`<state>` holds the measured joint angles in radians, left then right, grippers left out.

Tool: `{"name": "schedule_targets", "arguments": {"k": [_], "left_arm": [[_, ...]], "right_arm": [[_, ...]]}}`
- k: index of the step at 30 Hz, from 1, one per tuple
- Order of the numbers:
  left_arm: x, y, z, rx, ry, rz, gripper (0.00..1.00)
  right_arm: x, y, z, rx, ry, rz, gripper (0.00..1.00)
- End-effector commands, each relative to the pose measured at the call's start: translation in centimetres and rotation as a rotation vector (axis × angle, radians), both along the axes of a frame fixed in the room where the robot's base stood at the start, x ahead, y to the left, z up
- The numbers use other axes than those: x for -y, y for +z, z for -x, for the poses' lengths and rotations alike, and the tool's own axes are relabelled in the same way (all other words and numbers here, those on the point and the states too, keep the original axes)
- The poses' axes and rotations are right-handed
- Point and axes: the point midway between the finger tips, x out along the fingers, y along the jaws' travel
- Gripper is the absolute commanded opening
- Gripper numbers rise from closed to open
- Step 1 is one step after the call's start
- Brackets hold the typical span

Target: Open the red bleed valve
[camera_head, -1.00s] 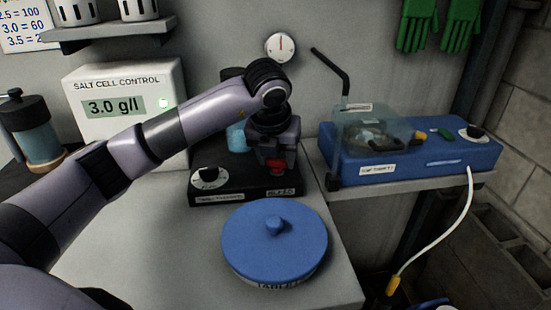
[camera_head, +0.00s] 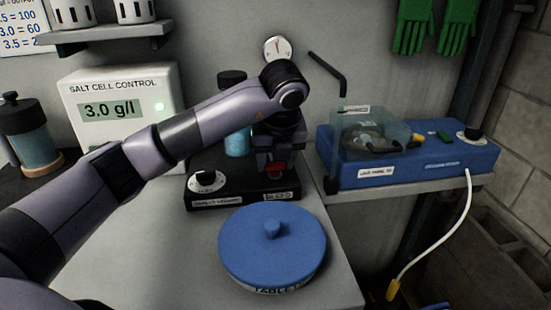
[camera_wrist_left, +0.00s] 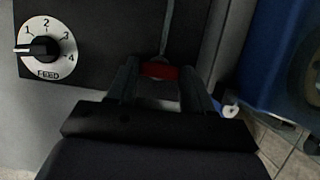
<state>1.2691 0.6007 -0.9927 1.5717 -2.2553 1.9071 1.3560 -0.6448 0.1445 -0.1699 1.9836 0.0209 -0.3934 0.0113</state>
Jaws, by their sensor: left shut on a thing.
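The red bleed valve (camera_head: 276,169) sits at the right end of a black feeder unit (camera_head: 225,198), above a small label that appears to read BLEED. My left gripper (camera_head: 275,160) comes down over it from above and is shut on it. In the left wrist view the red valve (camera_wrist_left: 159,71) shows between the two fingers of the gripper (camera_wrist_left: 162,80). The fingers and arm hide part of the valve and the back of the unit. My right gripper is not in view.
A feed dial (camera_head: 206,180) is left of the valve. A round blue-lidded tub (camera_head: 272,240) stands in front. A blue device (camera_head: 420,160) with a clear cover is on the right. The salt cell control box (camera_head: 124,108) stands behind my arm.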

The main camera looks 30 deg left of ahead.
Motion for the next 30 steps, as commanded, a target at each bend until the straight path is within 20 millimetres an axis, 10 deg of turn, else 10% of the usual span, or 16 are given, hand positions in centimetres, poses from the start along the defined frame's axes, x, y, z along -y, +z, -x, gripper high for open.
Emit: {"name": "schedule_targets", "arguments": {"k": [5, 6, 8, 19, 30], "left_arm": [[0.0, 0.1, 0.0, 0.003, 0.004, 0.001, 0.21], [0.0, 0.1, 0.0, 0.003, 0.004, 0.001, 0.64], [0.0, 0.1, 0.0, 0.002, 0.003, 0.001, 0.77], [0.2, 0.7, 0.1, 0.003, 0.000, 0.002, 0.77], [1.4, 6.0, 1.8, 0.005, 0.001, 0.000, 0.77]], "right_arm": [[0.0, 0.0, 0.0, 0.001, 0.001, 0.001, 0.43], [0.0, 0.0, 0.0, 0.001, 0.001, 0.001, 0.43], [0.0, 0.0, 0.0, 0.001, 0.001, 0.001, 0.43], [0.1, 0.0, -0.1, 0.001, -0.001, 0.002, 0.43], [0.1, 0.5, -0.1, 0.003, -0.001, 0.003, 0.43]]}}
